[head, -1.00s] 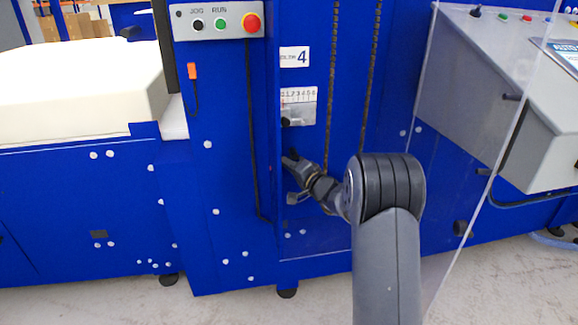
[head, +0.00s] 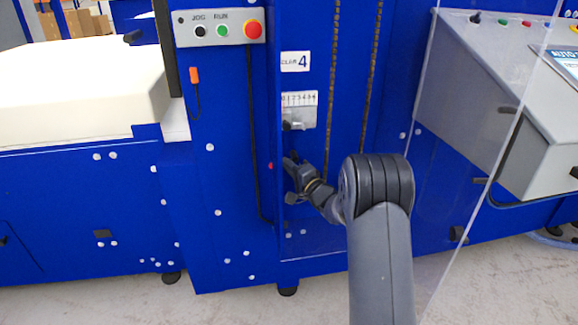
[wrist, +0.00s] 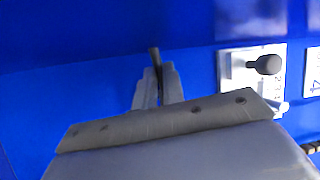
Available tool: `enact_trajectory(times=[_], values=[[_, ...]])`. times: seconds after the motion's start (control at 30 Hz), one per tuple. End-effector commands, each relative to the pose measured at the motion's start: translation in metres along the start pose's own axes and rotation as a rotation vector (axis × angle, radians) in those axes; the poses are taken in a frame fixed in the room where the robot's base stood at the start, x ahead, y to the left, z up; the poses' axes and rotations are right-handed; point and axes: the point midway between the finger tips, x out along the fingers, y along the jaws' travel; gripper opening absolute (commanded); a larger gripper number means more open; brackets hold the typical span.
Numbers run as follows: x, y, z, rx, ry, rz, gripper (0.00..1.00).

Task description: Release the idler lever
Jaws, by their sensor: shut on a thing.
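A dark, slim lever (wrist: 153,56) stands out from the blue machine panel in the wrist view. I take it to be the idler lever. My gripper (wrist: 158,88) is closed around it, with the lever's dark end showing past the two fingertips. In the head view my gripper (head: 291,165) is at the blue panel, below the numbered scale plate. The lever is small there and mostly hidden by the fingers. Its exact angle is hard to tell.
A scale plate (head: 300,106) with a black knob (wrist: 266,64) sits just above my gripper. A clear guard panel (head: 487,165) stands to the right of my arm. The button box (head: 219,28) and a hanging black cable (head: 254,130) are to the left.

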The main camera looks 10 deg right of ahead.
Motion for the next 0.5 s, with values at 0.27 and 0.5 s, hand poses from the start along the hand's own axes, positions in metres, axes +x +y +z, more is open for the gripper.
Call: enact_trajectory(times=[0.27,0.5], values=[[-0.0001,0.0001,0.0000,0.001,0.000,0.001,0.29],[-0.0002,0.0000,-0.0002,0.000,0.000,0.001,0.32]])
